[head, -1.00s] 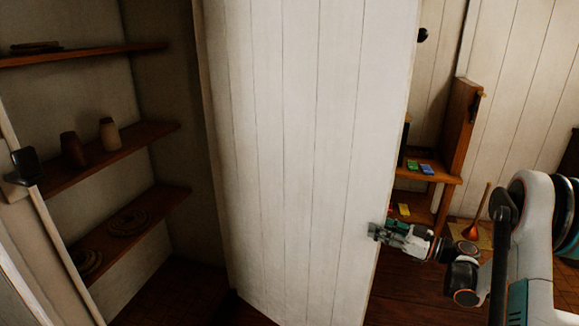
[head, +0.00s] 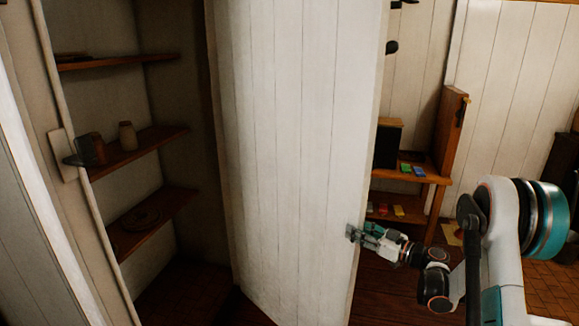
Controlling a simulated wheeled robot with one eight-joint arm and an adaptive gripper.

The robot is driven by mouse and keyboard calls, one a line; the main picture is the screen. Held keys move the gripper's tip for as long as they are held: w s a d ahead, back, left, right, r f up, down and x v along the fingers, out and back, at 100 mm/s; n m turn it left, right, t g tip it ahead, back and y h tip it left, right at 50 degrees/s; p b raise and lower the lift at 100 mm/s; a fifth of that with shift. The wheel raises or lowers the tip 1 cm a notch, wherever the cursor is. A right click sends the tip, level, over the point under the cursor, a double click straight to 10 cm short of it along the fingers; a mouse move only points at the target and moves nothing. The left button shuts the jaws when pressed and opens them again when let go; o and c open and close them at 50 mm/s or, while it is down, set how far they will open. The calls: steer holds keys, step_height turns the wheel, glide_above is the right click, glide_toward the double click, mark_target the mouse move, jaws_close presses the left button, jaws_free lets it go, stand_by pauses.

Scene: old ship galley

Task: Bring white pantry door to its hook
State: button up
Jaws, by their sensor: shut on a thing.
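The white pantry door (head: 295,150) stands open in the middle of the head view, a tall panel of vertical boards. Its left side is beside the pantry opening and its free edge is on the right. My gripper (head: 354,234) is at the lower part of that free edge, shut on the door there. The fingertips overlap the edge, and exactly what part they grip is too small to tell. A small dark fitting (head: 461,112) on the wooden upright at right may be a hook, but I cannot tell.
Pantry shelves (head: 137,148) with jars are at left. A wooden shelf unit (head: 432,177) with small coloured items stands behind the door's free edge. Dark floor shows at lower right, partly behind my arm.

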steer(key=shift+a, duration=0.1)
steer(key=shift+s, duration=0.1)
steer(key=shift+o, duration=0.2)
steer(key=s+a+m+t+h, duration=0.1)
steer(key=s+a, duration=0.5)
steer(key=a, duration=0.3)
steer(key=shift+s+m+t+h, duration=0.3)
steer(key=shift+t+h, duration=0.1)
